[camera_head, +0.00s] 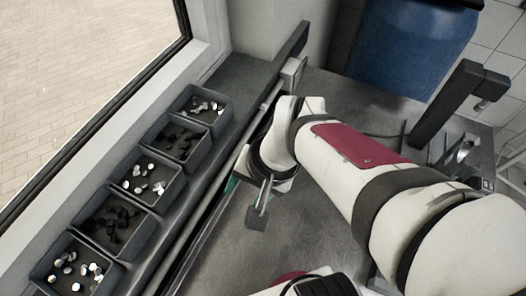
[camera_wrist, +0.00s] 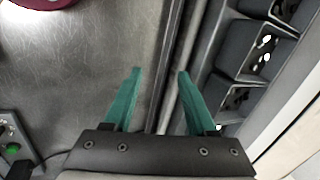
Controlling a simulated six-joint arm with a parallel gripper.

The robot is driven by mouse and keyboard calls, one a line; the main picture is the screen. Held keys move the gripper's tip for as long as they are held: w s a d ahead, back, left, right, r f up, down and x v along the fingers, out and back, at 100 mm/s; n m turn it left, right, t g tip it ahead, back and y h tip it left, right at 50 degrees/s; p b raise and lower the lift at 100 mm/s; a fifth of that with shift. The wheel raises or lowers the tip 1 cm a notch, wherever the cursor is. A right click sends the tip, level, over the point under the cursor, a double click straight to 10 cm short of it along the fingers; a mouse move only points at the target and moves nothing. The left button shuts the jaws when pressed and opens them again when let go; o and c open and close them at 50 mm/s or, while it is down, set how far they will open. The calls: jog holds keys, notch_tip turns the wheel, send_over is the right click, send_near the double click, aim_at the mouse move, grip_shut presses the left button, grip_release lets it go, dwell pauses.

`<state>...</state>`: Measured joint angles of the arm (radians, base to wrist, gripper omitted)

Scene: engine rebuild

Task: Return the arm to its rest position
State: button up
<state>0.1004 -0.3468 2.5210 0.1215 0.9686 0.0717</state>
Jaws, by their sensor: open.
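My gripper is open and empty in the wrist view (camera_wrist: 160,72), its two teal fingers apart. Beyond them are the bare metal bench top and a long rail (camera_wrist: 176,60). In the head view a bit of teal finger (camera_head: 232,185) shows beside my wrist, over the rail side of the bench; the rest of the gripper is hidden by the wrist. My white arm with a dark red panel (camera_head: 360,146) reaches across the bench from the lower right.
A row of grey bins (camera_head: 150,173) with small metal parts lines the bench's left side, by the window. A black post (camera_head: 445,108) stands at the right, with a blue drum (camera_head: 415,50) behind. A panel with a green button (camera_wrist: 14,149) is at lower left. Bench (camera_head: 240,240) is bare lower centre.

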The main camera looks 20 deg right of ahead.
jog(key=s+r+n+g+h, duration=0.1)
jog(key=s+n+g, duration=0.1)
jog(key=s, duration=0.6)
jog(key=shift+s+d+r, duration=0.15)
jog(key=shift+s+d, duration=0.15)
jog(key=shift+s, duration=0.1)
